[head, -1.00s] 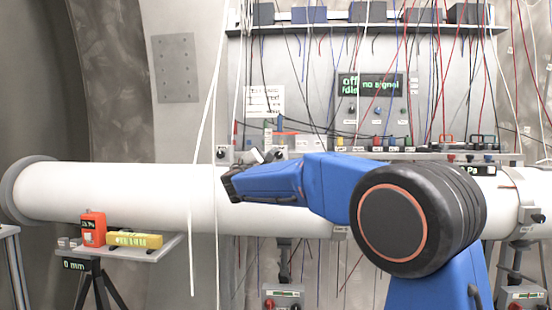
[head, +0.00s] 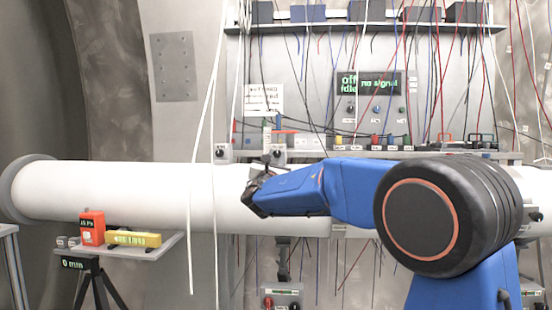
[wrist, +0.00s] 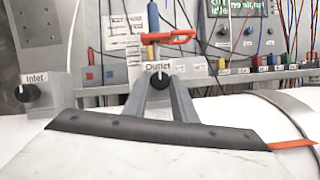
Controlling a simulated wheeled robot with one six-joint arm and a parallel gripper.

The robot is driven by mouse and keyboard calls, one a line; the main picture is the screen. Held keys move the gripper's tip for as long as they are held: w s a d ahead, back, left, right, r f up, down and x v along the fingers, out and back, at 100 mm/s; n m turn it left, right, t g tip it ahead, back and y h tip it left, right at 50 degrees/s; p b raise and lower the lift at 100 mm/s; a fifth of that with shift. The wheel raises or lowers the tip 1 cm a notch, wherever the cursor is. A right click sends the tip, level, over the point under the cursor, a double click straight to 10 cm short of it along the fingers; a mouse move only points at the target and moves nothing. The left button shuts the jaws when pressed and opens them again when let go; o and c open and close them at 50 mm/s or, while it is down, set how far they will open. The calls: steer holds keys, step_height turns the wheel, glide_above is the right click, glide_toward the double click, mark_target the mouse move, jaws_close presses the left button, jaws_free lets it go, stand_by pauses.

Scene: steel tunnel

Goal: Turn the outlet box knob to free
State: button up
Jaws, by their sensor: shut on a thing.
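The outlet box (wrist: 160,67), labelled "Outlet", has a round black knob (wrist: 160,84) with a small white mark. In the wrist view the two grey fingers of my gripper (wrist: 160,92) come together at this knob and are shut on it. The fingertips cover the knob's lower part, and I cannot read its setting. In the head view the outlet box (head: 278,151) sits above the white pipe, with my gripper (head: 273,162) reaching up to it from below.
The inlet box (wrist: 27,94) with its own black knob stands to the left. A red-handled valve (wrist: 165,38) is just behind the outlet box. The white pipe (head: 120,190) runs below. Loose cables hang around the instrument panel (head: 375,85). A small shelf (head: 170,245) holds an orange device (head: 92,227).

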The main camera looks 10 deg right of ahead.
steer(key=shift+f+n, duration=0.1)
steer(key=shift+n, duration=0.3)
steer(key=o, duration=1)
steer(key=shift+o, duration=0.2)
steer(key=v, duration=1.7)
steer(key=shift+s, duration=0.25)
